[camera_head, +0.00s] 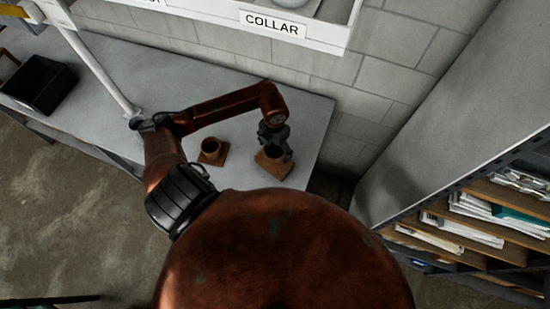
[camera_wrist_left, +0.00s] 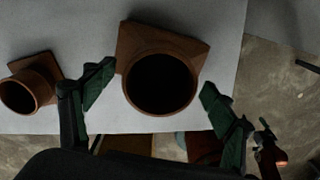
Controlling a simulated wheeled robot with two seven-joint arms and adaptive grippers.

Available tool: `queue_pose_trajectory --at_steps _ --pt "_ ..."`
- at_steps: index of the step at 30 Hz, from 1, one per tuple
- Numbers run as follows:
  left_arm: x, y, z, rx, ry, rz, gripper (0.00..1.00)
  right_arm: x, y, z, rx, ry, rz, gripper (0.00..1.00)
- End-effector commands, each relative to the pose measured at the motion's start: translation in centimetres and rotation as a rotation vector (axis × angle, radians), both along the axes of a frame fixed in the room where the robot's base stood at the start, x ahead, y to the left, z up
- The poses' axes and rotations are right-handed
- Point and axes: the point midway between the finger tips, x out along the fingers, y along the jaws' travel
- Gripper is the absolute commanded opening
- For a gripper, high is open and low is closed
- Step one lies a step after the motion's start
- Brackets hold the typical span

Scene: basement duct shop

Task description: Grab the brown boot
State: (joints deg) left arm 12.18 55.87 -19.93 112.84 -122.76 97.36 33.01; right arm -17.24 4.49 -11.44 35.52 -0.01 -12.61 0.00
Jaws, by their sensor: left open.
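Two brown boots, each a square plate with a round collar, stand on the grey bench. The larger boot (camera_head: 272,162) is near the bench's right end, and the smaller boot (camera_head: 211,151) is to its left. My left gripper (camera_head: 275,142) is at the larger boot, partly covering it in the head view. In the left wrist view, the open fingers (camera_wrist_left: 157,80) appear on either side of the larger boot's collar (camera_wrist_left: 160,45), with gaps between. The smaller boot (camera_wrist_left: 42,77) is outside the left-hand finger.
The grey bench (camera_head: 110,70) has a black bin (camera_head: 40,84) at its left and a pale slanted pole (camera_head: 95,65). A white shelf labelled COLLAR (camera_head: 275,25) hangs above. A shelving unit with papers (camera_head: 470,215) stands at the right.

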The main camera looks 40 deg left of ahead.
Motion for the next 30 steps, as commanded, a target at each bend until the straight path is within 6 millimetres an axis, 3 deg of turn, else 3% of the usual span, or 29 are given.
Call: queue_pose_trajectory --at_steps 4,11,30 --pt "0.0 0.0 -1.3 0.000 0.001 -0.001 0.78 0.0 0.0 0.4 0.000 0.000 0.000 0.77" --pt "0.0 0.0 -1.6 0.000 0.000 -0.001 0.78 0.1 0.0 0.4 0.000 -0.001 0.001 0.77" --pt "0.0 0.0 -1.5 0.001 0.000 -0.001 0.35 0.1 -0.2 0.4 -0.002 -0.001 0.002 0.77"
